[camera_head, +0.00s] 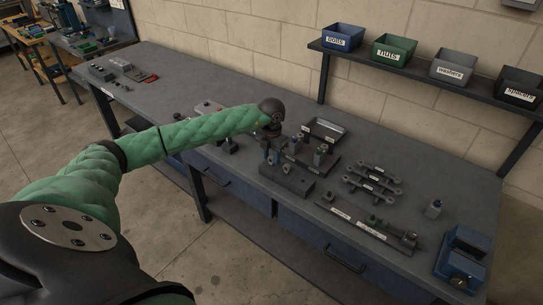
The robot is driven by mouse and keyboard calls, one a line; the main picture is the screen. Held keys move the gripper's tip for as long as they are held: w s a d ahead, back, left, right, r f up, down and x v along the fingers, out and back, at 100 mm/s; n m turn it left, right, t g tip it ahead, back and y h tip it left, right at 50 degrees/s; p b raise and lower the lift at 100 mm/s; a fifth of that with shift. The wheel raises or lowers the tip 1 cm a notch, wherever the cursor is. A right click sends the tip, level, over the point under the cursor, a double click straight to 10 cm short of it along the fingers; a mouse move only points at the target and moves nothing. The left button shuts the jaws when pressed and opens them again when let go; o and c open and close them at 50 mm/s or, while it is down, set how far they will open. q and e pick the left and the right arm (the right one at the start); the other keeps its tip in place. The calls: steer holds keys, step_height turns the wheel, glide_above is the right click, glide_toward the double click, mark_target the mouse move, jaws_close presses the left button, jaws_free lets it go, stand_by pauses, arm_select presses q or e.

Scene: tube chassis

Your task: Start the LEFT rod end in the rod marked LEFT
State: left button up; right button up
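My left arm reaches in from the left, and my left gripper (269,154) points down over a dark block fixture (290,180) near the middle of the bench. It is too small and too dark to tell whether its fingers are open or shut, or hold anything. Small metal upright parts (321,154), possibly rod ends, stand on a dark plate right of the gripper. Several dark rods with white labels (374,178) lie further right. Their lettering is too small to read, so I cannot tell which is marked LEFT. My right gripper is not in view.
A long dark rail fixture (368,225) lies near the bench's front edge. A small grey part (433,208) and a blue vise (463,258) stand at the right. A shallow tray (324,131) lies behind. Labelled bins, including a green one (393,49), sit on a shelf.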

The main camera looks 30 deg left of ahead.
arm_select(q)
steer(key=c, duration=0.6)
steer(key=shift+c, duration=0.9)
steer(key=shift+r, duration=0.6)
steer(key=shift+r+p, duration=0.7)
steer(key=shift+r, duration=1.45)
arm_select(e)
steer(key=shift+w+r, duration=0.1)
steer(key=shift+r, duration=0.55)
